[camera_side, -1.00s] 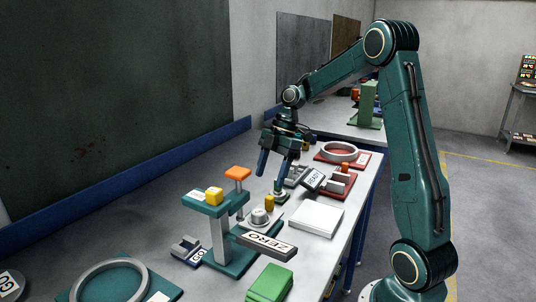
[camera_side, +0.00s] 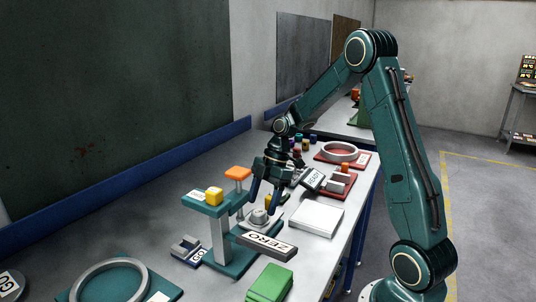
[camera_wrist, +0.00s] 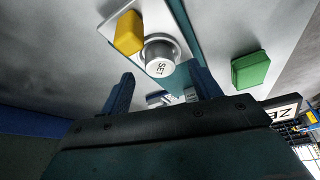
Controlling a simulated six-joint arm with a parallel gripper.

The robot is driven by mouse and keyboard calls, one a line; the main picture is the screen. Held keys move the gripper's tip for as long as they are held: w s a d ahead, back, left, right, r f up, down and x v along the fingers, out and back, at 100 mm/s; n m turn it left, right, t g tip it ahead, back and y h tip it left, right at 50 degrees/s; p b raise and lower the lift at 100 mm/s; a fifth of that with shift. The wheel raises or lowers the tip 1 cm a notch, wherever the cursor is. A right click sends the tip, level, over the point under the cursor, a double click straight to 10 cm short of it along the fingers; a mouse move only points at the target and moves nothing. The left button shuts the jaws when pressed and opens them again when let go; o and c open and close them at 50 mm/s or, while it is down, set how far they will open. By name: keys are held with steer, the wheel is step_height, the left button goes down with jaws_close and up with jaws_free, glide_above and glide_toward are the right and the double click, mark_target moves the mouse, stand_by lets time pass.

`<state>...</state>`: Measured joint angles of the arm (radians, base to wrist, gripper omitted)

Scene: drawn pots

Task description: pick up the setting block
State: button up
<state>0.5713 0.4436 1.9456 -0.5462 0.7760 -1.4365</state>
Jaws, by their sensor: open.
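The setting block appears to be the grey round block marked SET (camera_wrist: 160,57), standing on a pale plate (camera_wrist: 168,15) in the wrist view. It also shows in the side view (camera_side: 259,217), beside the teal stand. My gripper (camera_side: 265,204) is over it, pointing down, with its fingers apart. In the wrist view my gripper's two blue fingers (camera_wrist: 160,90) are spread, with the block ahead of and between them. Nothing is held. I cannot tell the exact height of the fingertips over the block.
The ZERO sign (camera_side: 266,246) and green block (camera_side: 270,284) are in front. A white slab (camera_side: 316,219) lies to the right.

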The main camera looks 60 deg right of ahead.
mark_target(261, 210)
steer(key=shift+x, duration=1.25)
steer(key=c, duration=1.2)
step_height(261, 210, up, 10)
